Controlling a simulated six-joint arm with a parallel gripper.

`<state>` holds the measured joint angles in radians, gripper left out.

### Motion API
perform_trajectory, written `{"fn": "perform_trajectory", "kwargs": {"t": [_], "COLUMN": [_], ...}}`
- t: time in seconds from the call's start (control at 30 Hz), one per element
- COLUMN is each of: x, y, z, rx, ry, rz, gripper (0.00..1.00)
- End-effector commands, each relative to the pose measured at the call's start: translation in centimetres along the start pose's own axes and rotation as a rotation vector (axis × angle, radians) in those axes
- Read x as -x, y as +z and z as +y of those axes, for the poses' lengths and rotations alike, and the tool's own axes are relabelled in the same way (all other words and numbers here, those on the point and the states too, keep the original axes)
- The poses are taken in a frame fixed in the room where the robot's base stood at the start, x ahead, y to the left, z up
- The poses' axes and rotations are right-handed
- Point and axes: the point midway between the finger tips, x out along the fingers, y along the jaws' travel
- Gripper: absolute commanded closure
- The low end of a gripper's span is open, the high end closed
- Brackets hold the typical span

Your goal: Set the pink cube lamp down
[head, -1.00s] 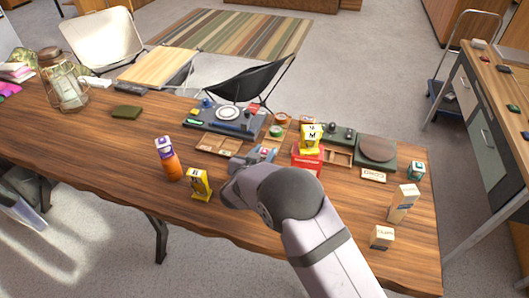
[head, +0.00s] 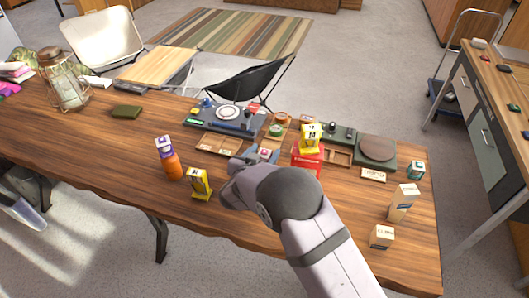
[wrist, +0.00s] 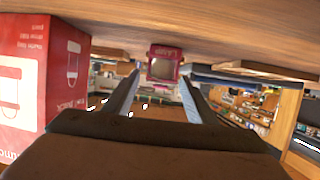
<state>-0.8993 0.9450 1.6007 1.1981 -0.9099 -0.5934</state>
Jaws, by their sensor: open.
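The pink cube lamp (wrist: 164,65) shows in the wrist view against the wooden tabletop, which fills the top of that picture. In the head view the lamp (head: 264,153) is small and partly hidden by my gripper. My gripper (wrist: 160,82) is open, with one finger on each side of the lamp's line. The lamp is near the fingertips, with a visible gap on both sides. My gripper (head: 246,158) is low over the table in the head view, its fingers mostly hidden.
A red box (wrist: 48,75) stands close beside my gripper; in the head view a yellow box (head: 311,138) is on top of it. Trays and a grey board (head: 225,119) lie behind.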

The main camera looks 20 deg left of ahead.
Motion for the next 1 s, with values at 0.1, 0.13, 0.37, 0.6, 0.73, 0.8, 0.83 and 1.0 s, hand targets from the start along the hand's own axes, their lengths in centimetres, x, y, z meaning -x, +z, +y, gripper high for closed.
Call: {"fn": "perform_trajectory", "kwargs": {"t": [0.1, 0.13, 0.37, 0.6, 0.73, 0.8, 0.83, 1.0], "x": [1.4, 1.9, 6.0, 9.8, 10.9, 11.3, 11.4, 11.6], "y": [0.0, 0.1, 0.1, 0.0, 0.0, 0.1, 0.1, 0.1], "z": [-0.1, -0.1, -0.1, -0.1, -0.1, 0.0, 0.0, 0.0], "rx": [0.0, 0.001, 0.001, 0.0, 0.0, 0.001, 0.001, 0.0], "ry": [-0.003, -0.003, -0.004, -0.003, -0.003, -0.002, -0.001, 0.0], "rz": [0.0, -0.001, 0.001, 0.001, 0.0, 0.0, 0.0, 0.0], "gripper": [0.49, 0.49, 0.49, 0.49, 0.49, 0.49, 0.49, 0.45]}}
